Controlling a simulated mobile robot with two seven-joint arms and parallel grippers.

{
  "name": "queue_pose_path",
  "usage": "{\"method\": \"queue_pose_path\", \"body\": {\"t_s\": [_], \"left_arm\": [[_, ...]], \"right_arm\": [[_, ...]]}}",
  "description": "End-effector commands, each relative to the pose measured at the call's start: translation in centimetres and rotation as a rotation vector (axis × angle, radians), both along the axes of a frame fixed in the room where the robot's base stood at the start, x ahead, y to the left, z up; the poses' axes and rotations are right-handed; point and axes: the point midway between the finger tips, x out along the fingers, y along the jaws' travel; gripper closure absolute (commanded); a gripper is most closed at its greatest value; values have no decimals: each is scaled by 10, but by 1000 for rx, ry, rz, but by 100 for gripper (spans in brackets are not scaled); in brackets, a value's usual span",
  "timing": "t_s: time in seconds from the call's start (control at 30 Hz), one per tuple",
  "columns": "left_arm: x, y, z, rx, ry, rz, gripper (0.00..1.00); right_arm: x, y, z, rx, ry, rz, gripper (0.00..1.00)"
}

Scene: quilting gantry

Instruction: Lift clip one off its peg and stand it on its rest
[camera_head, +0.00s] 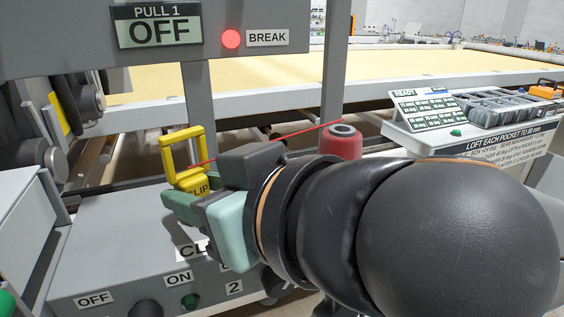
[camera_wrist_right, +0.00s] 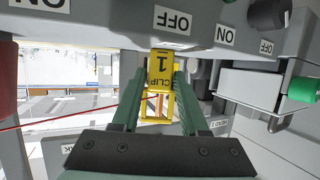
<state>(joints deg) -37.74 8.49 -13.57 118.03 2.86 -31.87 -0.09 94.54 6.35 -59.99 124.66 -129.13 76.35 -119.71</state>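Clip one (camera_head: 182,150) is a yellow piece with an open square frame on top and a dark label, upright above the grey control box. It also shows in the right wrist view (camera_wrist_right: 161,72), with "CLIP 1" upside down. My right gripper (camera_head: 192,205) is at its lower part, with a green finger on each side. In the wrist view the fingers (camera_wrist_right: 162,85) close in against the clip's sides, so it looks shut on it. The peg and rest cannot be made out; the gripper hides part of the box top. My left gripper is not in view.
A red thread (camera_head: 270,143) runs from near the clip toward a red spool-like part (camera_head: 343,141). The grey control box (camera_head: 120,250) has ON and OFF labels and knobs. A display (camera_head: 157,25) reads PULL 1 OFF. A sorting tray (camera_head: 500,107) stands at right.

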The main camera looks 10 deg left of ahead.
Motion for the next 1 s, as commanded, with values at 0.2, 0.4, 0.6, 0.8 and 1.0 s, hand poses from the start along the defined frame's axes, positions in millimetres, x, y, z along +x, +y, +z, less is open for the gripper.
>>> {"method": "queue_pose_path", "body": {"t_s": [0.2,0.4,0.6,0.8,1.0], "left_arm": [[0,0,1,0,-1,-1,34],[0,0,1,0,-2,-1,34],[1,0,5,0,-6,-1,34],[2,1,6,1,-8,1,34],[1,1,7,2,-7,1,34]], "right_arm": [[0,0,0,0,0,0,31],[0,0,0,0,0,0,31],[-4,-8,4,1,-3,0,31],[-24,-40,19,3,-7,-1,31],[-45,-75,34,2,-5,-2,31]]}}
